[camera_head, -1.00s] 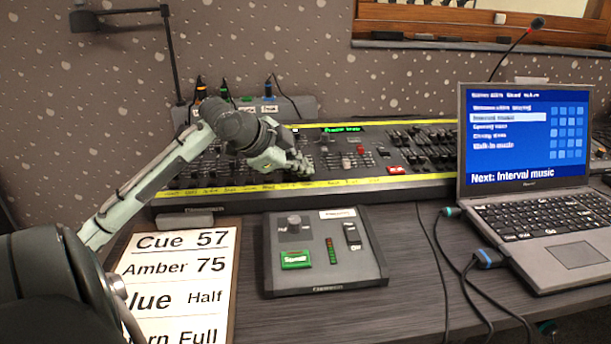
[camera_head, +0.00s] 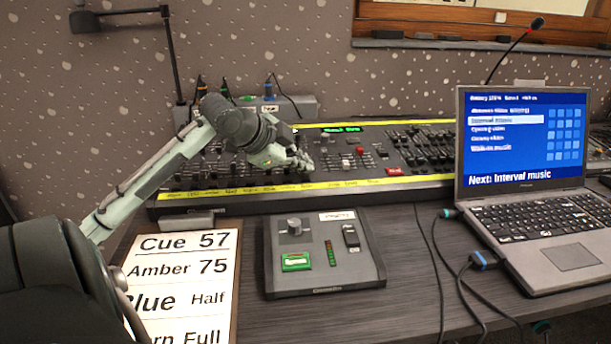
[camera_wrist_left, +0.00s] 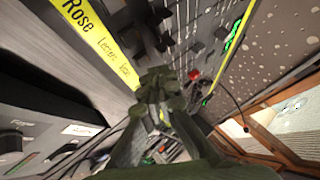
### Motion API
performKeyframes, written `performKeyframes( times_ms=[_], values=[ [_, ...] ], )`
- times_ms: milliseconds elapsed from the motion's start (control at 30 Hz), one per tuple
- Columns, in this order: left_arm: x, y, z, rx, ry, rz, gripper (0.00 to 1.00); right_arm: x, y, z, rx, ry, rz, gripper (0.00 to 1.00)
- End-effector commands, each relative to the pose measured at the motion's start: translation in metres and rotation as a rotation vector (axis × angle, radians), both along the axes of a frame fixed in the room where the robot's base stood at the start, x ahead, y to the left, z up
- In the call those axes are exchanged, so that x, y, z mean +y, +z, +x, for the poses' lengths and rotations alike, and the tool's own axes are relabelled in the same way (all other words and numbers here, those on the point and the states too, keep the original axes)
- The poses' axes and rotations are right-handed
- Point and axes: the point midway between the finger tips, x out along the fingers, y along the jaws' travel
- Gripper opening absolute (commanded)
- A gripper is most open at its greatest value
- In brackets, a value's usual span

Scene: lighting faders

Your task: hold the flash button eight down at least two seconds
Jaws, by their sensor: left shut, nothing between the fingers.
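The lighting console (camera_head: 425,170) is a long dark desk with rows of faders and buttons, edged by yellow label strips. My left gripper (camera_head: 304,165) is shut and empty, its tips at the console's lower rows near the front label strip (camera_head: 250,190). In the left wrist view, the shut fingers (camera_wrist_left: 160,88) are over the console beside the strip, where "Rose" is readable. The gripper covers the spot beneath its tips. I cannot tell which button is flash button eight or whether the tips press one. My right gripper is not in view.
A small control box (camera_head: 318,275) with a green button stands in front of the console. A cue sheet (camera_head: 185,275) lies to its left. An open laptop (camera_head: 530,180) stands at the right, with cables (camera_head: 465,285) beside it. A gooseneck microphone (camera_head: 537,23) rises behind.

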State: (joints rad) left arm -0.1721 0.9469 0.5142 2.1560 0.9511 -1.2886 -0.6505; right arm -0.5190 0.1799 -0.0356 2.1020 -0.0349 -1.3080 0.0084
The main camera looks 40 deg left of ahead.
Motion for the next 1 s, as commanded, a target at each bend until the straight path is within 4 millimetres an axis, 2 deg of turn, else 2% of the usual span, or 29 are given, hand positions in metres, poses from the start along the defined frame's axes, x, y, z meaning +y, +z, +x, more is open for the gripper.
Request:
performKeyframes(
  times_ms=[167, 400, 467, 667, 1000],
  values=[
    [0.000, 0.007, 0.000, -0.001, -0.001, 0.000, 0.00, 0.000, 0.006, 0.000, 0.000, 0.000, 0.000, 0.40],
    [-0.002, 0.031, -0.001, -0.001, -0.001, 0.000, 0.00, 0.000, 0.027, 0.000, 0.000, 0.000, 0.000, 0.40],
    [-0.002, 0.033, -0.001, -0.003, -0.002, 0.001, 0.00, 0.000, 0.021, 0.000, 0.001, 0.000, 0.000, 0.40],
    [-0.003, 0.049, -0.002, -0.002, 0.000, 0.000, 0.00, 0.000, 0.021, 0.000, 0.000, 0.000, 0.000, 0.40],
    [-0.003, 0.050, -0.003, -0.001, -0.001, 0.000, 0.00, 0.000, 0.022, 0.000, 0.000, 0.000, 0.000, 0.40]
  ],
)
